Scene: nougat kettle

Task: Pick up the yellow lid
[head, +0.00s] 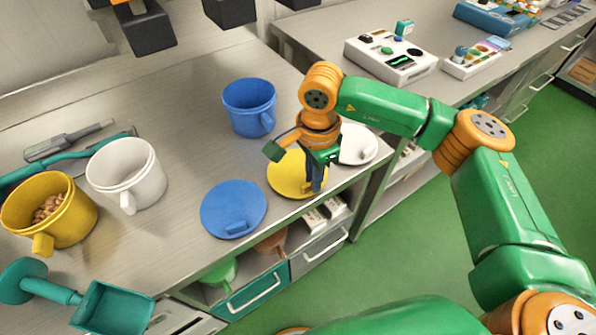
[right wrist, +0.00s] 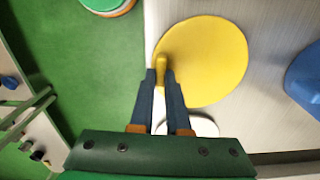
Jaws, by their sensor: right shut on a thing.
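The yellow lid (head: 288,172) is a flat round disc near the counter's front edge, between the blue lid (head: 233,207) and the white lid (head: 357,145). My right gripper (head: 314,184) reaches down over its front-right part. In the right wrist view, the two fingers of my right gripper (right wrist: 161,80) are shut on the small upright handle of the yellow lid (right wrist: 210,60). The lid looks level and at or very near the counter; I cannot tell any gap. My left gripper is not in view.
A blue mug (head: 249,106) stands behind the lids. A white mug (head: 127,174) and a yellow mug (head: 48,210) with brown nuts stand left, near a teal scoop (head: 112,308). The counter (head: 185,190) is clear between mugs and lids. Open shelves and drawers lie below its edge.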

